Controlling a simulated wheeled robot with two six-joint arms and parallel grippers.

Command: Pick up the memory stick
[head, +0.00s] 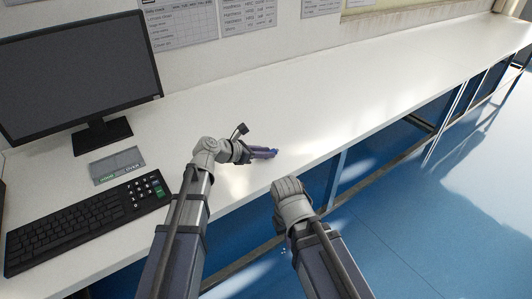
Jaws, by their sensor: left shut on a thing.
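My left gripper (268,153) is low over the white bench top, near its front edge, with its fingers pointing right. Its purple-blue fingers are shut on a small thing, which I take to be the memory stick. The stick is too small and too covered by the fingers to make out, and no other stick shows on the bench. I cannot tell whether it touches the bench. My right arm comes in from the bottom, in front of the bench edge; its gripper does not show beyond the grey wrist.
A black monitor (75,75) stands at the back left of the white bench (370,90). A black keyboard (85,225) and a small grey plate with green lettering (117,166) lie before it. Paper charts hang on the wall. The bench to the right is clear.

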